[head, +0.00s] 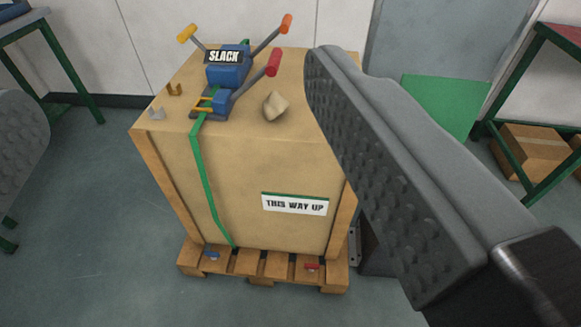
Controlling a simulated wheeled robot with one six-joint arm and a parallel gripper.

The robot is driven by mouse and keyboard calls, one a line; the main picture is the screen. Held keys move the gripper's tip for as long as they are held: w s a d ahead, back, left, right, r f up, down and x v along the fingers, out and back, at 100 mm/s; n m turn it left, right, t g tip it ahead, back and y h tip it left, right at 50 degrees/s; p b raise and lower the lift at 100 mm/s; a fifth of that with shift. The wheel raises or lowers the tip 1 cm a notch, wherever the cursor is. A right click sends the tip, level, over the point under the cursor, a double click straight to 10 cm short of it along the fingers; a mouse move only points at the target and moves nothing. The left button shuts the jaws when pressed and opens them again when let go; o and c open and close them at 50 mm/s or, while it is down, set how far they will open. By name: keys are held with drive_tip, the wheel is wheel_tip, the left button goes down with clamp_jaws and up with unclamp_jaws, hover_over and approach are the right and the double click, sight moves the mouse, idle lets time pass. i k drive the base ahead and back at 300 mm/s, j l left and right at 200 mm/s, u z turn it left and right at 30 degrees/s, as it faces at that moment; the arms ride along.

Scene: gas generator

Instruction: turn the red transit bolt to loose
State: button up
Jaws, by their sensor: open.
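A small red piece (312,266), which looks like the red transit bolt, lies at the front right of the wooden pallet (262,281), under the crate. It is too small to tell how it is turned. A similar blue piece (211,256) is at the pallet's front left. The tan crate (265,170) stands upright on the pallet. My gripper (175,85) is open with nothing held. Its right finger looms large and hides the crate's right side; its left finger shows only at the left edge.
On the crate top are a blue ratchet (228,70) with a SLACK sign (223,57), red, orange and yellow handles, a green strap (206,185) and a beige lump (276,106). A green-framed shelf with a cardboard box (535,150) stands right. Floor (100,210) at left is clear.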

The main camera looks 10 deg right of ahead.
sight(310, 267)
drive_tip(key=k+l+z, duration=0.1)
drive_tip(key=k+l, duration=0.2)
drive_tip(key=k, duration=0.25)
drive_tip(key=k+l, duration=0.35)
drive_tip(key=k, duration=0.2)
drive_tip(key=z, duration=0.05)
